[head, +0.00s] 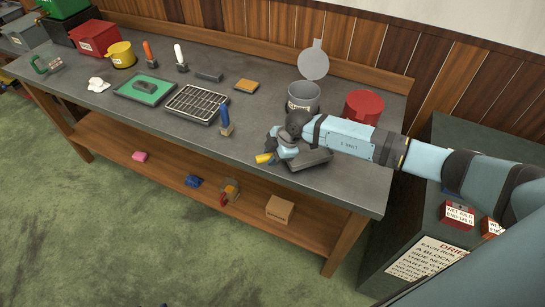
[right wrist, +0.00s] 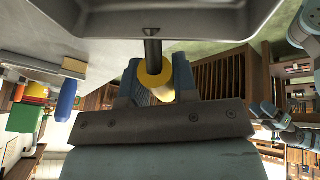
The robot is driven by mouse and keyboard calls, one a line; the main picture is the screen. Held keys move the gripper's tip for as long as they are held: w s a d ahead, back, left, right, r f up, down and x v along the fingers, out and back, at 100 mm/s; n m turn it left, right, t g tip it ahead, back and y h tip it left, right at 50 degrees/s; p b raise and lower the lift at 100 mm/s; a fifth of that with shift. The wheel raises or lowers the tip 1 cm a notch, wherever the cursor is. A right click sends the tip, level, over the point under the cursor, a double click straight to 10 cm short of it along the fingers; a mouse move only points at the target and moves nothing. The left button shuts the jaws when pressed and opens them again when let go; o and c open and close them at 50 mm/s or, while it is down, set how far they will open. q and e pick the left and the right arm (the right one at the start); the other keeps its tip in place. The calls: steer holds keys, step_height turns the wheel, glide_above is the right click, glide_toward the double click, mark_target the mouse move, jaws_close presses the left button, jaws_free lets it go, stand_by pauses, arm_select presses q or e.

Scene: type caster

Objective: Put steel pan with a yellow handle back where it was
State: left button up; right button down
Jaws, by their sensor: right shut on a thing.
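The steel pan (head: 310,160) is a dark grey, shallow shape near the front right edge of the workbench in the head view. Its yellow handle (head: 264,158) sticks out to the left. My right gripper (head: 281,149) is shut on the handle, with the arm coming in from the right. In the right wrist view, the yellow handle (right wrist: 155,78) sits between the fingers, and the grey pan (right wrist: 205,20) spans the top. I cannot tell whether the pan touches the bench.
A grey can (head: 303,98) with a raised lid and a red pot (head: 363,107) stand behind the gripper. A blue-handled tool (head: 225,120) and a wire rack (head: 197,103) are to the left, then a green tray (head: 144,91). Bare bench (head: 347,187) shows at the right front.

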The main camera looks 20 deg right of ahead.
steer(key=shift+f, duration=0.7)
steer(key=c, duration=0.9)
jaws_free()
